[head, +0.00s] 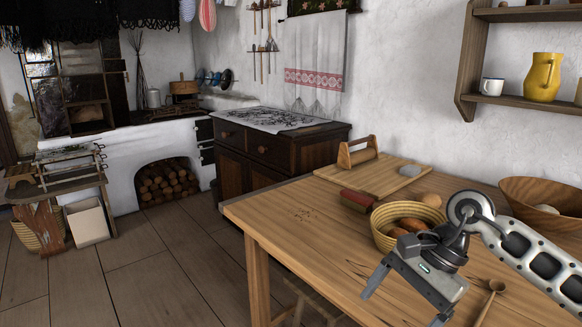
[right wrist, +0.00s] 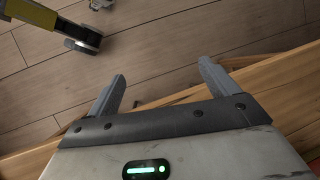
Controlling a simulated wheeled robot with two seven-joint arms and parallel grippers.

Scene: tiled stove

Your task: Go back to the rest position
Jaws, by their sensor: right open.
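My right gripper (head: 405,296) comes in from the right in the head view, over the near right part of the wooden table (head: 290,215). Its two fingers are apart and nothing is between them. In the right wrist view the open fingers (right wrist: 162,92) point past the table edge (right wrist: 270,72) toward the plank floor (right wrist: 190,45). My left gripper shows in neither view.
On the table are a basket with brown food (head: 386,240), a board (head: 375,177), a red-brown block (head: 357,200), a wooden bowl (head: 535,193) and a wooden spoon (head: 496,287). A dark cabinet (head: 265,150) stands behind.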

